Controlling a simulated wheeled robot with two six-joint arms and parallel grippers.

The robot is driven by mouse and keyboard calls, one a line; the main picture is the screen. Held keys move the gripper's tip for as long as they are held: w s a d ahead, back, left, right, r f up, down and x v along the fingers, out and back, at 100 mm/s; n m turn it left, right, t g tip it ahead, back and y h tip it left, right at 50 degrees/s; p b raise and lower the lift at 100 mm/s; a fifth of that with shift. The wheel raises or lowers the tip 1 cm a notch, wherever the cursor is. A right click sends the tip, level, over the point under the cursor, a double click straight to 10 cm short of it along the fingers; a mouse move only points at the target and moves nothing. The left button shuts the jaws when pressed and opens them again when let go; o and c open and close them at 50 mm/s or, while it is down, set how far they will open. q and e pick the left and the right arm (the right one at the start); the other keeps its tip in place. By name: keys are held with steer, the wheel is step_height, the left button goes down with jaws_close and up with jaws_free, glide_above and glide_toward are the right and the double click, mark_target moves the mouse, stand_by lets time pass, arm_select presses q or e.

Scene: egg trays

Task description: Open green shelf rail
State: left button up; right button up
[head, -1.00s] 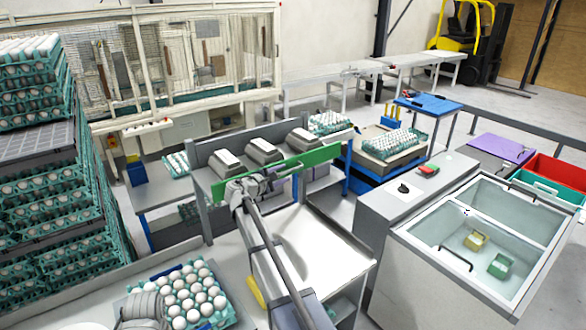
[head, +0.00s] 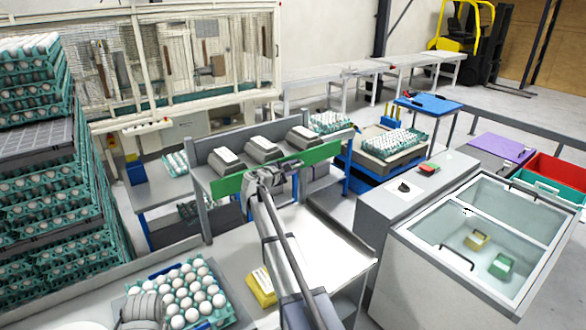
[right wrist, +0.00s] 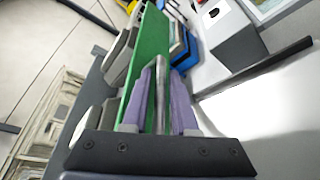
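The green shelf rail (head: 318,155) is a long flat bar along the front edge of a grey shelf in the head view. It rises toward the right. My right gripper (head: 273,177) is at the rail's middle, covering a short part of it. In the right wrist view the green rail (right wrist: 150,50) runs away from the camera, in line with my right gripper (right wrist: 163,85). The purple-grey fingers stand apart, with green showing between them and outside the left finger. Firm contact cannot be made out. My left gripper is not identifiable in the head view.
Several grey boxes with white tops (head: 265,151) stand on the shelf behind the rail. A tray of white eggs (head: 135,290) and a yellow item (head: 261,289) lie on the front table. A glass-topped chest (head: 400,240) is at the right. Stacked egg trays fill the left.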

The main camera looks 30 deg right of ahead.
jaws_close()
stand_by(1.1)
